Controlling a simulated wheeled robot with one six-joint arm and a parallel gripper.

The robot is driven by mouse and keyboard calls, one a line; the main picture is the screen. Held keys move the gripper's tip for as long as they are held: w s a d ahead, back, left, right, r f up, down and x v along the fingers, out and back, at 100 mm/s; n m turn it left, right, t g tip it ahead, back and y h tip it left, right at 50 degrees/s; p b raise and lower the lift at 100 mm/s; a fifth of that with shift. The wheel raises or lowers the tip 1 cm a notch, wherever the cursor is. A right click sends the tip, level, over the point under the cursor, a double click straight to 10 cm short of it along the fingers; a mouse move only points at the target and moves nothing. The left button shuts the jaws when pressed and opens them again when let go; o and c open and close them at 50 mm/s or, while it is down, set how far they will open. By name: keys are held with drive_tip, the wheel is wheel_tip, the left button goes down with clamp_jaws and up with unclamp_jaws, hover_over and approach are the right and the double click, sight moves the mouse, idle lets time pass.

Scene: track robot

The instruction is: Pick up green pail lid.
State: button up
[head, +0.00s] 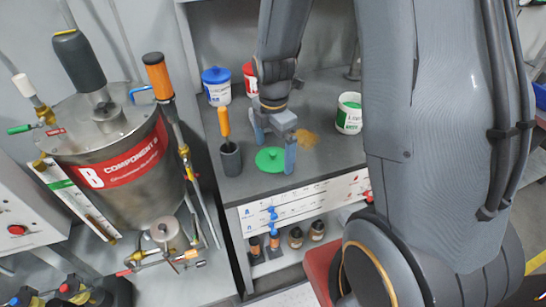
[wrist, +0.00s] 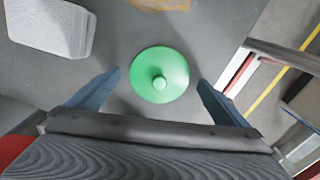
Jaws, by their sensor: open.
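The green pail lid (head: 271,160) is a round disc with a small knob on top, lying flat on the grey bench near its front edge. In the wrist view the lid (wrist: 160,76) lies ahead of my gripper (wrist: 160,95), roughly centred between the two blue fingers. My gripper (head: 273,150) is open and empty, above the lid. In the head view one finger is left of the lid and the other overlaps its right side. A white pail with a green label (head: 349,114) stands at the right, and its top looks open.
A dark grey cup with an orange-handled tool (head: 231,160) stands close left of the lid. A blue-lidded pail (head: 216,87) and a red-lidded pail (head: 250,80) stand behind. An orange-brown stain (head: 307,138) marks the bench. A large steel tank (head: 110,165) is at left.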

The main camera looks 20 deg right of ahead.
drive_tip(key=shift+f, duration=0.4)
drive_tip(key=c, duration=1.1)
drive_tip(key=shift+r, duration=0.1)
